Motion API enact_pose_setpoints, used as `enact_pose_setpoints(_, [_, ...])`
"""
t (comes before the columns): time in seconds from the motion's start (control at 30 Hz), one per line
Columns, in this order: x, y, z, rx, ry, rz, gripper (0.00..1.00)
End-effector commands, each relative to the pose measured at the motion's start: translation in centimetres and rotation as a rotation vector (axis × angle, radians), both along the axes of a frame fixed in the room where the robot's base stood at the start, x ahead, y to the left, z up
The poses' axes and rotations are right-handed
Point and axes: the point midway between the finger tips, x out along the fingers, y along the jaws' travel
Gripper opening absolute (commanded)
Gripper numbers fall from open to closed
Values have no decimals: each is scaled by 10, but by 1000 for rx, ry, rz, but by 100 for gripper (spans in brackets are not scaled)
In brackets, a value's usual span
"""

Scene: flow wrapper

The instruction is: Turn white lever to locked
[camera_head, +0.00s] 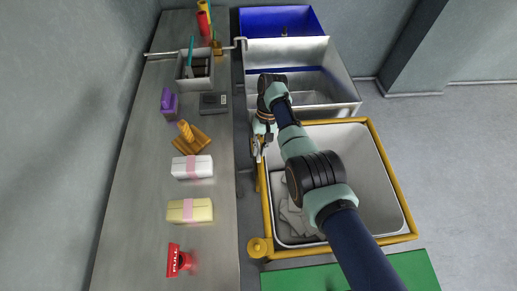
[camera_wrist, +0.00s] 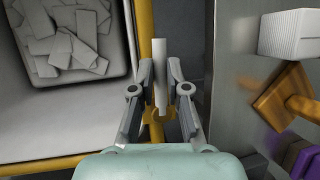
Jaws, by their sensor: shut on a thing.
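The white lever (camera_wrist: 161,75) is in the middle of the wrist view, a narrow white bar lying nearly parallel to the yellow rail. Its lower end meets a yellow collar (camera_wrist: 157,115) on that rail. My gripper (camera_wrist: 161,68) is shut on the lever, one finger on each side. In the head view my gripper (camera_head: 257,150) is at the left edge of the yellow-framed bin, beside the long table. There the lever is too small and covered by my gripper to make out. No locked mark is readable.
The yellow-framed bin (camera_head: 397,190) holds several pale pieces. The metal table (camera_head: 140,200) carries a white box (camera_head: 183,167), a yellow box (camera_head: 178,211), an orange-handled tool (camera_head: 186,131), a purple item (camera_head: 169,103) and a red tag (camera_head: 174,260). A metal bin (camera_head: 340,88) stands behind.

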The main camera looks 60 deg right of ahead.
Motion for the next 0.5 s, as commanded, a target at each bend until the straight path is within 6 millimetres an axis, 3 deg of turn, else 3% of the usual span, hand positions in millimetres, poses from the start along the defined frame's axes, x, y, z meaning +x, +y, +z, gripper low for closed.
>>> enact_pose_setpoints(0.4, [0, 0, 0, -1, 0, 7, 0])
enact_pose_setpoints(0.43, [0, 0, 0, -1, 0, 7, 17])
enact_pose_setpoints(0.5, [0, 0, 0, -1, 1, 6, 28])
